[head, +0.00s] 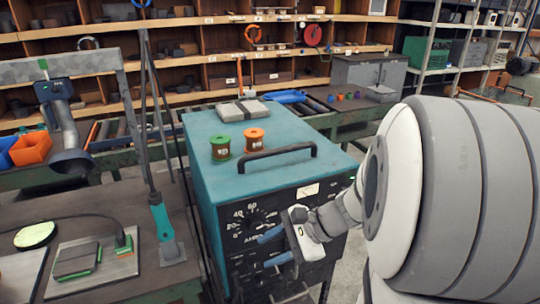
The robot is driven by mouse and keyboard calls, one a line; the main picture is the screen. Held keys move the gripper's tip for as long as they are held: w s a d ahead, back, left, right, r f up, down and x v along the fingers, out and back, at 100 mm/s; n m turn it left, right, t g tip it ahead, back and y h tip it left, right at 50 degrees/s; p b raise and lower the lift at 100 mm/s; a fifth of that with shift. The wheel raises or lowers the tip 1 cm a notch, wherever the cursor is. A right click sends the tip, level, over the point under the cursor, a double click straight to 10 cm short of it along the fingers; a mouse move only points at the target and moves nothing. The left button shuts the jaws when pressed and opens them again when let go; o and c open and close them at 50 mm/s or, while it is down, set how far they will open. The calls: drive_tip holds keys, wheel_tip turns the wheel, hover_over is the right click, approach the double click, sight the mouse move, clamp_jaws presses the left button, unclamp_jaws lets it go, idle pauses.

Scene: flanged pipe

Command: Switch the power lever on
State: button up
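A teal power unit (200,155) with a black front panel stands in the middle of the head view. Its front carries a large dial with numbers (250,228) and a small lit meter (308,190). My gripper (267,250) is in front of this panel, right of and below the dial, with its two blue fingers pointing left. The fingers are apart, with a gap between them and nothing clearly held. The power lever cannot be made out for certain; my gripper and arm cover part of the panel. I cannot tell whether the fingers touch the panel.
A black handle (278,152), a green spool (220,148) and an orange spool (254,139) are on top of the unit. A workbench (115,205) with a welding torch (165,235) stands close on the left. Shelves line the back.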

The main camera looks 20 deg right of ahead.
drive_tip(key=w+d+m+t+h, duration=0.1)
drive_tip(key=w+d+m+t, duration=0.2)
drive_tip(key=d+m+t, duration=0.4)
drive_tip(key=w+d+m+t, duration=0.2)
drive_tip(key=w+d+m, duration=0.2)
drive_tip(key=d+m, duration=0.3)
drive_tip(key=s+d+f+m+t+h, duration=0.25)
drive_tip(key=d+m+t+h, duration=0.4)
drive_tip(key=d, duration=0.95)
drive_tip(key=shift+m+g+h, duration=0.75)
drive_tip(key=shift+g, duration=0.1)
drive_tip(key=w+p, duration=0.1)
drive_tip(key=w, duration=0.7)
drive_tip(key=shift+a, duration=0.1)
drive_tip(key=shift+c, duration=0.2)
clamp_jaws()
